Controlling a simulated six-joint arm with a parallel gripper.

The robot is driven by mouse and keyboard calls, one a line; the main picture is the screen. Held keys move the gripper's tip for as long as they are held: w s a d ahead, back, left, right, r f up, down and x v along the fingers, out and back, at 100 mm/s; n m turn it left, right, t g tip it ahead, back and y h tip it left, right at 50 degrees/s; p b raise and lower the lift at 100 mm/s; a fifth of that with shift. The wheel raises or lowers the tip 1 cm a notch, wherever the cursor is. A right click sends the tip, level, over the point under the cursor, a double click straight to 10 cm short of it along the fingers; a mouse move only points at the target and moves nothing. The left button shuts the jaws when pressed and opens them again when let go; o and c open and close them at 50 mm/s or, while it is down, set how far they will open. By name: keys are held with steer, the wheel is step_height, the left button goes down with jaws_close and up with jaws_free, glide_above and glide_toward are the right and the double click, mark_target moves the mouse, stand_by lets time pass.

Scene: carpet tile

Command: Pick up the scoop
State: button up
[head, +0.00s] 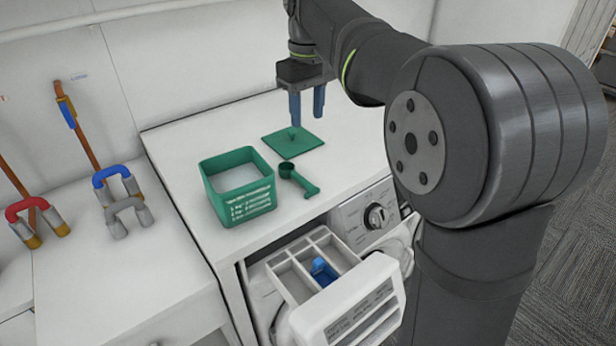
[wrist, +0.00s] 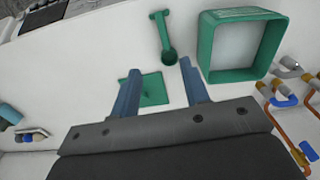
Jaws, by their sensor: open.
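The green scoop (head: 298,179) lies on the white top, its round bowl toward the back and its handle toward the front right. In the wrist view the scoop (wrist: 163,36) lies beyond my fingertips, with its bowl nearer to me. My gripper (head: 307,106) is open and empty, above the green square lid (head: 306,139) behind the scoop. In the wrist view the two blue fingers of my gripper (wrist: 160,70) are apart, with the lid (wrist: 153,92) partly between them. The scoop is not between the fingers.
A green open box (head: 237,212) with white contents stands left of the scoop. Below the top, a washing machine's detergent drawer (head: 303,262) is pulled out, with a blue piece (head: 323,270) in it. Pipes and valves (head: 119,190) stand at the left.

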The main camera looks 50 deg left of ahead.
glide_above(306, 182)
steer(key=f, duration=1.2)
steer(key=shift+w+a, duration=0.1)
steer(key=shift+w, duration=0.1)
steer(key=shift+s+f, duration=0.15)
steer(key=shift+f, duration=1.2)
steer(key=shift+s+f, duration=0.1)
steer(key=shift+f, duration=1.2)
jaws_close()
